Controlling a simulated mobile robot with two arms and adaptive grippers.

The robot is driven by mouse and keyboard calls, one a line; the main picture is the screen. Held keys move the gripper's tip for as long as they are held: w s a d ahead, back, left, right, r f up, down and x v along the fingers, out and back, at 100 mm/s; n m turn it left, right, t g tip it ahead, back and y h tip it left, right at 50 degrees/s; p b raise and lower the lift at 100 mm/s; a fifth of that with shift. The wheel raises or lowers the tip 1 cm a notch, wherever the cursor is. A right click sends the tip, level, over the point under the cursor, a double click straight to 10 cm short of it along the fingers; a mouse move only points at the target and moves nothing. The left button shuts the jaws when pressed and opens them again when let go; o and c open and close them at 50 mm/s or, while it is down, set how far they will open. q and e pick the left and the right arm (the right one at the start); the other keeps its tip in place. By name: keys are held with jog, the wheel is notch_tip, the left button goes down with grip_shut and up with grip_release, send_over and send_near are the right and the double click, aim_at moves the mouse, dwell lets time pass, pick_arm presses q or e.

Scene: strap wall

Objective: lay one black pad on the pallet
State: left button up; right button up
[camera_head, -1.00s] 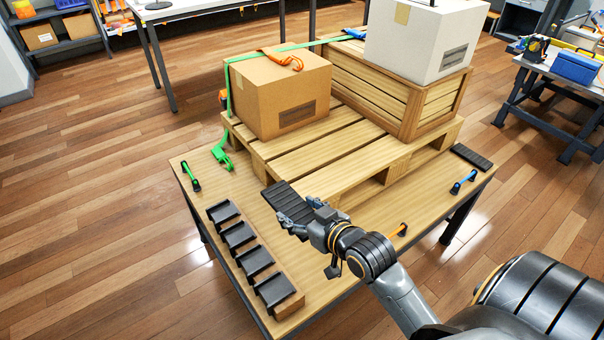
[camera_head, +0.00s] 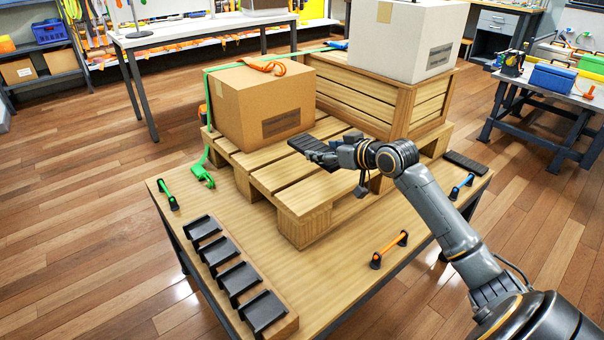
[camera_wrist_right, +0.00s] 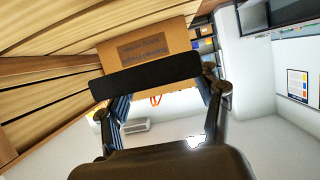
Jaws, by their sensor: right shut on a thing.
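My right gripper (camera_head: 338,153) is shut on a black ribbed pad (camera_head: 312,148) and holds it over the front part of the wooden pallet (camera_head: 284,184). The pad also shows as a dark bar across the fingers in the right wrist view (camera_wrist_right: 145,82). In the head view I cannot tell whether the pad touches the pallet slats; it appears to be above them. A second black pad (camera_head: 466,162) lies on the table to the right of the pallet. My left gripper is not in view.
On the pallet stand a brown carton (camera_head: 262,108) and a wooden crate (camera_head: 383,92) with a white box (camera_head: 408,38) on it. A rack of black brackets (camera_head: 232,268) and an orange-ended handle (camera_head: 389,249) lie on the table (camera_head: 340,270). Pallet slats before the carton are bare.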

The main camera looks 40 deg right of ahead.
jog(key=w+f, duration=0.2)
jog(key=w+f+b, duration=0.1)
jog(key=w+f, duration=0.1)
jog(key=w+a+f, duration=0.1)
jog(key=w+f, duration=0.1)
jog(key=w, duration=0.1)
jog(key=shift+f+b, duration=0.15)
jog(key=shift+b, duration=0.15)
jog(key=shift+w+a+f, duration=0.15)
jog(key=shift+w+f, duration=0.2)
jog(key=shift+f, duration=0.1)
notch_tip(320, 180, down, 3)
jog(key=shift+w+b, duration=0.1)
jog(key=shift+b, duration=0.5)
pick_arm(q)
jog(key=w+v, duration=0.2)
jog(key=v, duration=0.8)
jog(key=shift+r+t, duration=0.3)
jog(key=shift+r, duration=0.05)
pick_arm(e)
jog(key=o, duration=1.2)
jog(key=shift+f, duration=0.1)
jog(key=shift+o, duration=0.2)
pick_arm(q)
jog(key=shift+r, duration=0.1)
